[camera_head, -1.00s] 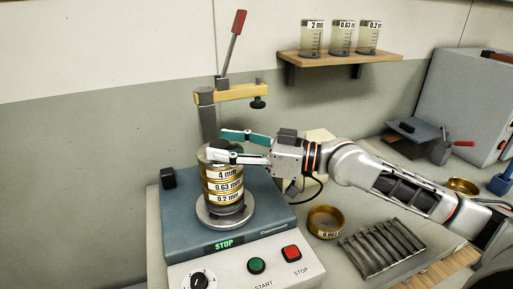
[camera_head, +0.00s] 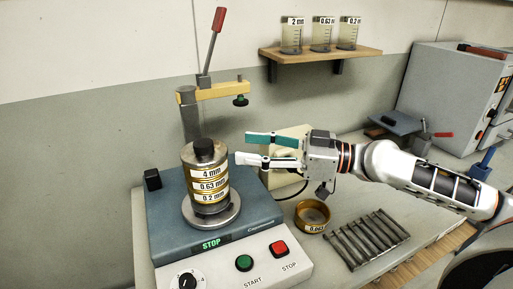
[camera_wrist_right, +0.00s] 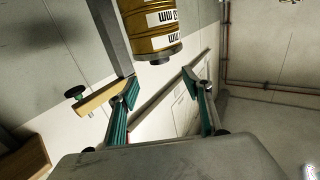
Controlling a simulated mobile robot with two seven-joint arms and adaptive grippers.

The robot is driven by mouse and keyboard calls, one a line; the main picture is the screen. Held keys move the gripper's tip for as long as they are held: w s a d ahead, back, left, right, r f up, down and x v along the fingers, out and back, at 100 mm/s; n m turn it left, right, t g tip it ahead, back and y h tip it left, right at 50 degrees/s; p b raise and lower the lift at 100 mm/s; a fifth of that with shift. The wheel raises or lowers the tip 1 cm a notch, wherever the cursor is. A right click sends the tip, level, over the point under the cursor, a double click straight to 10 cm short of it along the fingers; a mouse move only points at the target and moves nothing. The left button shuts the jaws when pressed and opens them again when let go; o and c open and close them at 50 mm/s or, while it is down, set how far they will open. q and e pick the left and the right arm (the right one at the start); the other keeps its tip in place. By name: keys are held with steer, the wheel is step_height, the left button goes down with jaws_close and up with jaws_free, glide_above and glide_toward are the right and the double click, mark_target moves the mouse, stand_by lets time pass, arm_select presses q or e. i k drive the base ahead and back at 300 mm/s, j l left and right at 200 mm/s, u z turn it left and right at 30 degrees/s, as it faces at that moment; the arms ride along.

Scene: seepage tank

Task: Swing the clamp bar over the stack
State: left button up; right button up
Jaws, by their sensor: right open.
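The clamp bar (camera_head: 222,91) is a yellow-tan arm on top of a grey post (camera_head: 189,122). It points to the right, with a dark screw knob (camera_head: 240,100) under its free end and a red-handled lever (camera_head: 213,40) standing up from it. The sieve stack (camera_head: 208,181), labelled 4 mm, 0.63 mm and 0.2 mm, stands upright on the shaker plate with a dark knob on its lid. My right gripper (camera_head: 268,149) is open and empty, right of the stack and apart from it. The wrist view shows the stack (camera_wrist_right: 150,28) and the bar (camera_wrist_right: 100,98) beyond the fingers. My left gripper is out of view.
The shaker base (camera_head: 262,208) has START and STOP buttons and a dial. A brass sieve (camera_head: 312,216) and a slotted metal rack (camera_head: 365,240) lie to its right. A wooden shelf (camera_head: 320,55) holds labelled beakers. A grey cabinet (camera_head: 450,88) stands at the right.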

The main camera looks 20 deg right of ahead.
mark_target(184, 94)
steer(key=k, duration=1)
